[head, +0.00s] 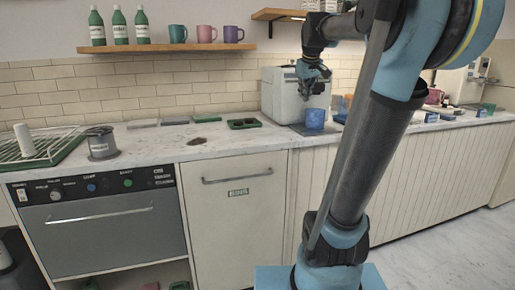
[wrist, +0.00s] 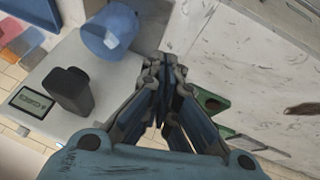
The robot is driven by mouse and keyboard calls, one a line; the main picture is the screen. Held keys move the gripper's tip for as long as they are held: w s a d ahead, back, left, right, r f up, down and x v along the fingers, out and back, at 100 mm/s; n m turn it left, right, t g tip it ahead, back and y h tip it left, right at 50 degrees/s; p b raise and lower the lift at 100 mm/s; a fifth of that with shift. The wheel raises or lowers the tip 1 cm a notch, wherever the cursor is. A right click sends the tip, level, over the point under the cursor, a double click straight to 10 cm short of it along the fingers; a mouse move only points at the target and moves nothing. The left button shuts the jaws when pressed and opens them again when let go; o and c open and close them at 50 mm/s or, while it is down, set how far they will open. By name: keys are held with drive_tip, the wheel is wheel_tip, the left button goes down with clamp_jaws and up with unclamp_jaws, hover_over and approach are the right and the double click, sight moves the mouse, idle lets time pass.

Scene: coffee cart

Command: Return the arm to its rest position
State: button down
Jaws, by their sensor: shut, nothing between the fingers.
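My gripper (head: 312,88) is in front of the white coffee machine (head: 281,97) at the back of the counter in the head view. In the wrist view my gripper (wrist: 164,80) has its fingertips together, with nothing held between them. My arm reaches up from the lower right and bends over toward the counter. A blue cup (head: 315,119) stands below my gripper in the head view, apart from it. The cup also shows in the wrist view (wrist: 110,32), left of the fingers.
The marble counter (head: 165,140) has a green-edged tray (head: 244,123), a dark stain (head: 204,141), a grey metal container (head: 101,143) and a dish rack (head: 45,150). Bottles and mugs stand on a wall shelf (head: 165,48). A dark handled object (wrist: 70,90) is left of my fingers in the wrist view.

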drive_tip(key=s+f+m+g, duration=0.3)
drive_tip(key=s+f+m, duration=0.1)
drive_tip(key=s+f, duration=2.7)
wheel_tip(320, 180, down, 3)
drive_tip(key=shift+s+r+m+g, duration=0.2)
drive_tip(key=shift+s+m+g, duration=0.05)
drive_tip(key=shift+m+g, duration=0.15)
drive_tip(key=shift+d, duration=0.1)
drive_tip(key=shift+w+f, duration=0.2)
drive_tip(key=shift+w, duration=0.3)
